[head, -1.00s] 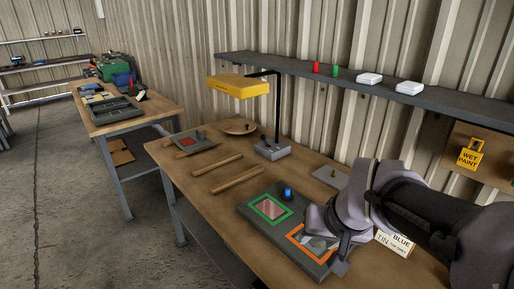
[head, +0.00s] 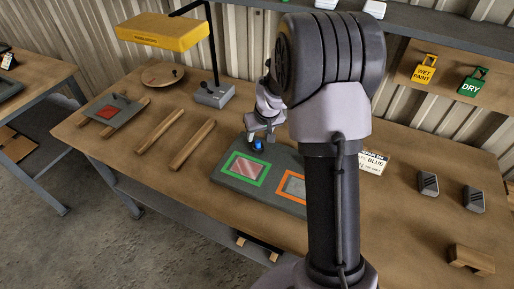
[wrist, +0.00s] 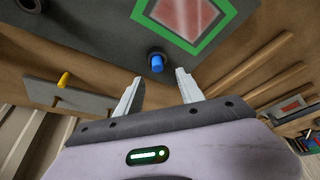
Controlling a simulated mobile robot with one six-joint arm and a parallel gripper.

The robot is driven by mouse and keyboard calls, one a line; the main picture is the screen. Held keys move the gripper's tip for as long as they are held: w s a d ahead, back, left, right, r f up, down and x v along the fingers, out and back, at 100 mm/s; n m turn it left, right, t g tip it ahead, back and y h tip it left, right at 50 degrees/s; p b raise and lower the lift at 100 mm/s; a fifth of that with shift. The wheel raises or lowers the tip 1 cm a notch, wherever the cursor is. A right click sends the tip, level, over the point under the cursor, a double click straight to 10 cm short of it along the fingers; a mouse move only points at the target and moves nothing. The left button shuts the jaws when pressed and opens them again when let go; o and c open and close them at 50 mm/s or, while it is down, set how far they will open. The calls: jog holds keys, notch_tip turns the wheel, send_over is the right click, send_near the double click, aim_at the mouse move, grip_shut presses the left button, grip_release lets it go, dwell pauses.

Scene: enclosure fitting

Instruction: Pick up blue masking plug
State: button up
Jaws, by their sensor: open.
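The blue masking plug (head: 258,145) stands on the back part of a dark grey plate (head: 233,182), behind the green-framed window. My gripper (head: 262,138) is right at the plug in the head view, its fingers reaching down beside it. In the wrist view my gripper (wrist: 155,92) is open, and the plug (wrist: 156,62) shows just beyond the fingertips, roughly between their lines. The fingers look empty. My arm hides the right part of the plate in the head view.
A green frame (head: 243,168) and an orange frame (head: 290,186) mark the plate. Two wooden rails (head: 192,145) lie to the left. A yellow lamp (head: 163,33) stands at the back. A grey piece with a yellow peg (wrist: 63,80) lies near the fingers in the wrist view.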

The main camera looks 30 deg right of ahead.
aim_at(258, 142)
jog(key=x, duration=0.1)
jog(key=b+x, duration=0.1)
jog(key=x, duration=0.1)
jog(key=b+x, duration=0.1)
jog(key=x, duration=0.1)
jog(key=shift+s+d+f, duration=0.15)
jog(key=shift+s+f, duration=0.15)
jog(key=shift+w, duration=0.15)
jog(key=shift+r, duration=0.1)
jog(key=shift+c, duration=1.4)
grip_shut()
